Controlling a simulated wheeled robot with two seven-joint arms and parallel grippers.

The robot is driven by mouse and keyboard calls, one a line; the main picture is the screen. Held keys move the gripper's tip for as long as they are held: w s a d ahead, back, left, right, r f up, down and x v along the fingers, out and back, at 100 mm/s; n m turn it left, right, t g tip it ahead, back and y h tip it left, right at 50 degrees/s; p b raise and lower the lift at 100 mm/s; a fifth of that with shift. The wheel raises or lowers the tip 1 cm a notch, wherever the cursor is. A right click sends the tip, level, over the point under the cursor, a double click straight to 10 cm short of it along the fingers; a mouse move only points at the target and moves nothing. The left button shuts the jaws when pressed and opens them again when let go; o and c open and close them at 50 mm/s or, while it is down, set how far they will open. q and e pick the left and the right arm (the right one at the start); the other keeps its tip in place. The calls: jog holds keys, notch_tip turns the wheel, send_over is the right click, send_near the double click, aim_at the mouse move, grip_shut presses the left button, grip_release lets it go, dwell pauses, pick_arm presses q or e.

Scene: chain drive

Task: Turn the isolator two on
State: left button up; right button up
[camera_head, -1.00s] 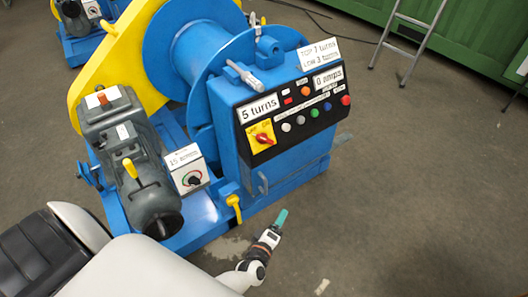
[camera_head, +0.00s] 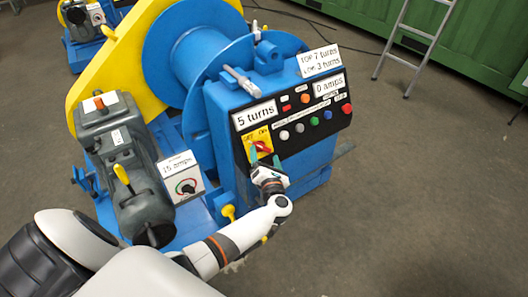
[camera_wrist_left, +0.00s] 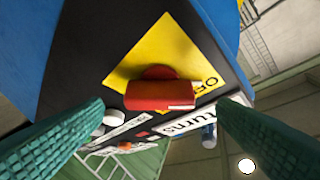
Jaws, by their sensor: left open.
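The isolator is a red rotary handle (camera_head: 263,147) on a yellow plate (camera_head: 252,139) marked OFF and ON, on the black panel front of the blue machine. Which isolator number it bears cannot be read. In the left wrist view the red handle (camera_wrist_left: 160,95) lies crosswise, with a white mark at its right end, near the lettering that starts "OF". My left gripper (camera_head: 265,160) is open just in front of the plate. Its teal fingers (camera_wrist_left: 160,110) stand on either side of the handle with gaps, apart from it. My right gripper is not in view.
White, green and blue buttons (camera_head: 314,121) and a red one sit right of the isolator. A "15 amps" box (camera_head: 181,175) with a dial and a yellow lever (camera_head: 122,175) stand left. The floor at right is clear, up to a stepladder (camera_head: 410,45).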

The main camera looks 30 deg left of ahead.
aim_at(263, 148)
pick_arm(q)
jog(key=shift+x, duration=1.45)
jog(key=shift+c, duration=0.3)
jog(key=c, duration=0.9)
jog(key=shift+r+m+p, duration=0.15)
jog(key=shift+m+p, duration=0.15)
jog(key=shift+p, duration=0.2)
jog(key=m+g+h+p, duration=0.1)
jog(key=m+h+p, duration=0.1)
jog(key=m+p, duration=0.2)
jog(key=r+m+g+h+p, duration=0.1)
jog(key=m+p, duration=0.3)
jog(key=p, duration=0.6)
jog(key=m+g+h+p, duration=0.1)
jog(key=m+h+p, duration=0.3)
jog(key=p, duration=0.3)
jog(key=shift+a+r+m, duration=0.15)
jog(key=shift+a+m, duration=0.1)
jog(key=shift+m, duration=0.05)
jog(key=shift+m+g+p, duration=0.4)
jog(key=shift+m+p, duration=0.1)
jog(key=shift+m, duration=0.1)
jog(key=shift+m+g+h, duration=0.3)
jog(key=shift+m+g, duration=0.2)
jog(key=shift+m, duration=0.2)
